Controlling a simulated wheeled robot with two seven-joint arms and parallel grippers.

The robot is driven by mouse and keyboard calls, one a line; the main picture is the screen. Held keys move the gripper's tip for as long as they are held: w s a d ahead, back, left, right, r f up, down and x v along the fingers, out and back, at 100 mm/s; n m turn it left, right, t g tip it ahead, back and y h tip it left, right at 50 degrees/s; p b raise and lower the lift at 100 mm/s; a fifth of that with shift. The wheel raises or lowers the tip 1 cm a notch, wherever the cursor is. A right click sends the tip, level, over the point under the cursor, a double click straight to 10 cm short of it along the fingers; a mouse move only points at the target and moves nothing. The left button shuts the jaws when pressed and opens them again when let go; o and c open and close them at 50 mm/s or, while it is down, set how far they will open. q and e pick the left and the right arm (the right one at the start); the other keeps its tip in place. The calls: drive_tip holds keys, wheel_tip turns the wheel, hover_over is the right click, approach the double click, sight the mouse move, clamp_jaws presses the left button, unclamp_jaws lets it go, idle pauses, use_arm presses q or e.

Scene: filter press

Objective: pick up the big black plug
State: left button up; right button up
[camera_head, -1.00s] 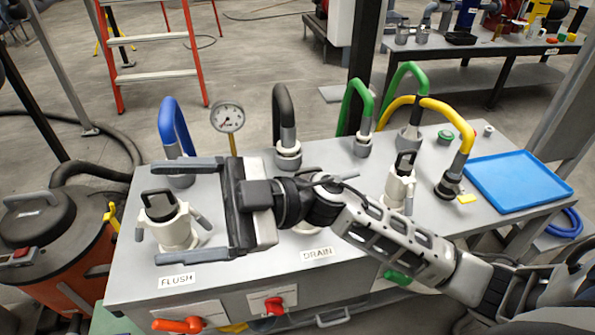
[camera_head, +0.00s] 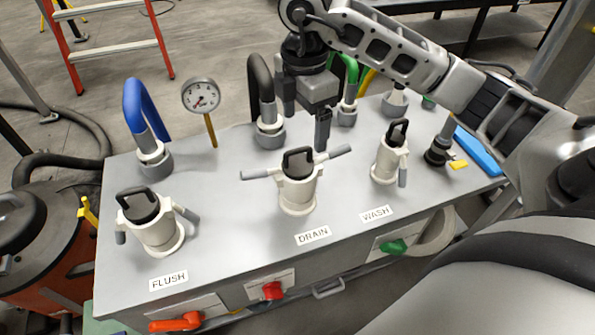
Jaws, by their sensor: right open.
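Three white fittings with black handled plugs in their tops stand in a row on the grey bench. The FLUSH plug (camera_head: 138,205) is at the left, the DRAIN plug (camera_head: 298,163) in the middle and the WASH plug (camera_head: 397,133) at the right. I cannot tell for sure which is the biggest. A bent black hose (camera_head: 261,80) ends in a grey coupling behind the DRAIN fitting. My right gripper (camera_head: 306,112) is open and empty, pointing down behind the DRAIN plug, just right of the black hose. My left gripper is not in view.
A blue hose (camera_head: 145,105) and a gauge (camera_head: 201,96) stand at the back left. A green hose (camera_head: 350,75) is right of my gripper. A blue tray (camera_head: 478,150) is partly hidden by my right arm. The bench front has red and green handles.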

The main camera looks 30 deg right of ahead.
sight(301, 151)
drive_tip(key=f, duration=0.8)
drive_tip(key=shift+a+f+p, duration=0.2)
drive_tip(key=shift+p, duration=0.1)
drive_tip(key=shift+w, duration=0.1)
drive_tip(key=c, duration=1.1)
